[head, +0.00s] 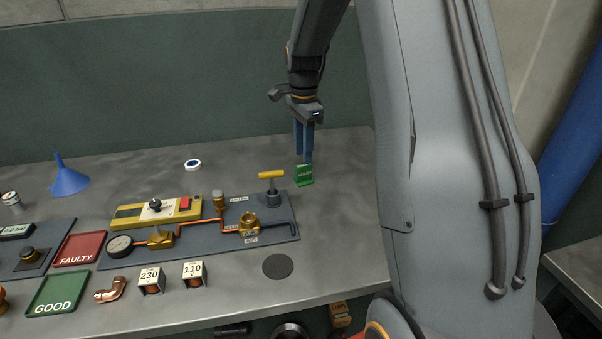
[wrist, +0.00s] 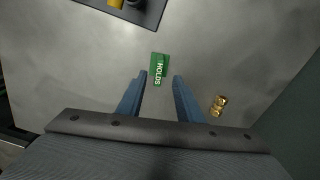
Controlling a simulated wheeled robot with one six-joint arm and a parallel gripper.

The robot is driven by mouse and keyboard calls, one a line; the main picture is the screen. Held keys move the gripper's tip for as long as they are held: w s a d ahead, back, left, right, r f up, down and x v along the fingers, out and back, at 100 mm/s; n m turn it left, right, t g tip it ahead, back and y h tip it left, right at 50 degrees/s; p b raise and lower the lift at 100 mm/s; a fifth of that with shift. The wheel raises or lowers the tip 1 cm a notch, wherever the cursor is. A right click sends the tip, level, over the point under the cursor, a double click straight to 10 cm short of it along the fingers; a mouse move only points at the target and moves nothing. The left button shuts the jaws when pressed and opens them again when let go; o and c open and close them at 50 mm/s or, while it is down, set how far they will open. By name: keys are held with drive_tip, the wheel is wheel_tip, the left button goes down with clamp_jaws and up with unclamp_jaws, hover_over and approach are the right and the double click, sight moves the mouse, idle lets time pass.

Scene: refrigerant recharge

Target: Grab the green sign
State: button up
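The green sign (head: 304,175) with white lettering stands or lies on the grey bench, right of the gauge panel; I cannot tell which. In the wrist view the sign (wrist: 159,67) reads "HOLDS" and shows between and just beyond my fingertips. My gripper (head: 304,158) points down above the sign, and its blue fingers partly overlap the sign's top edge in the head view. In the wrist view my gripper (wrist: 160,78) is open, with a gap on both sides of the sign. No contact is visible.
A dark panel (head: 200,256) with valves, copper pipes and a yellow T-handle (head: 271,175) lies left of the sign. A brass fitting (wrist: 218,105) lies to the right in the wrist view. A dark round disc (head: 278,266) lies in front. Bare bench surrounds the sign.

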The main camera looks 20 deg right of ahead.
sight(304, 180)
drive_tip(key=shift+s+f+p, duration=0.15)
drive_tip(key=shift+f+p, duration=0.9)
drive_tip(key=shift+f, duration=2.4)
clamp_jaws()
